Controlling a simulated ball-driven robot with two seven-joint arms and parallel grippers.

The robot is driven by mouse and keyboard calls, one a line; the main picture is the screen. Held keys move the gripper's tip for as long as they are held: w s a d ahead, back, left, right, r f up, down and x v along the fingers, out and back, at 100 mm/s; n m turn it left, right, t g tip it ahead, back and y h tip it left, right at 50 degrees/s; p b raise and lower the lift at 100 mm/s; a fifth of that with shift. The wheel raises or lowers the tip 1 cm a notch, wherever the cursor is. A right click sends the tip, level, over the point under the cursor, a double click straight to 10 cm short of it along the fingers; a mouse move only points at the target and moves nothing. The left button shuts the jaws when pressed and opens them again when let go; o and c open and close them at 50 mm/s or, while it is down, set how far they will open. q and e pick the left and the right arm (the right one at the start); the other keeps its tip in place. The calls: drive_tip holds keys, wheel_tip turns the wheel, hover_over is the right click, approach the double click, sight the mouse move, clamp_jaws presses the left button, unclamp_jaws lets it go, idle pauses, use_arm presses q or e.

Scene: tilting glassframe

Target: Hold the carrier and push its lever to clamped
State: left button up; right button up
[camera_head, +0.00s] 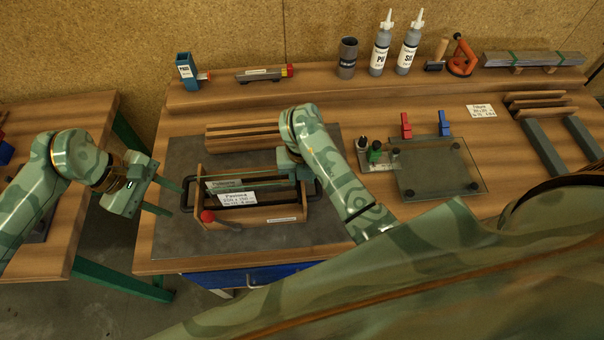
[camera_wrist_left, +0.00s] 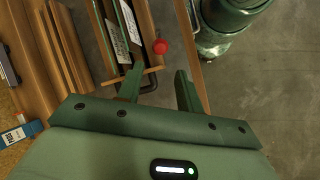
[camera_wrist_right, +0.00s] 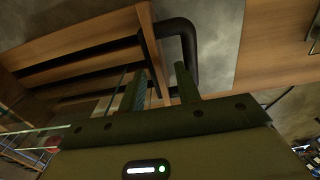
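The carrier is a wooden frame with black handle bars at its ends, and it stands on the grey mat (camera_head: 180,240). Its front board (camera_head: 262,217) faces me, and labelled glass panes (camera_head: 240,198) sit inside. The lever has a red knob (camera_head: 207,216) at the carrier's front left; the knob (camera_wrist_left: 160,46) also shows in the left wrist view. My left gripper (camera_head: 174,200) is open and empty, just left of the carrier. My right gripper (camera_wrist_right: 164,78) is open at the carrier's right end, close to the black handle (camera_wrist_right: 190,40). Whether it touches the handle is unclear.
Wooden strips (camera_head: 240,135) lie behind the carrier. A glass plate (camera_head: 440,168) with dark pads lies to the right. Bottles (camera_head: 381,50) and tools stand on the rear shelf. A gap separates this bench from the left table (camera_head: 85,120).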

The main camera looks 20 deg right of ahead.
clamp_jaws()
use_arm(q)
clamp_jaws()
drive_tip(key=s+a+f+n+g+h, duration=0.1)
drive_tip(key=s+a+f+n+h, duration=0.2)
drive_tip(key=s+a+f+n, duration=0.5)
use_arm(e)
drive_tip(key=shift+r, duration=0.1)
use_arm(q)
drive_tip(key=w+a+r+n+t+h, duration=0.1)
drive_tip(key=n, duration=0.1)
drive_tip(key=w+a+r+n+t+h, duration=0.1)
drive_tip(key=t, duration=0.1)
drive_tip(key=w+a+n+t+h, duration=0.1)
drive_tip(key=n, duration=0.1)
drive_tip(key=shift+a+r+n+t, duration=0.25)
drive_tip(key=shift+r+n+t, duration=0.05)
drive_tip(key=shift+r, duration=0.1)
drive_tip(key=shift+s, duration=0.1)
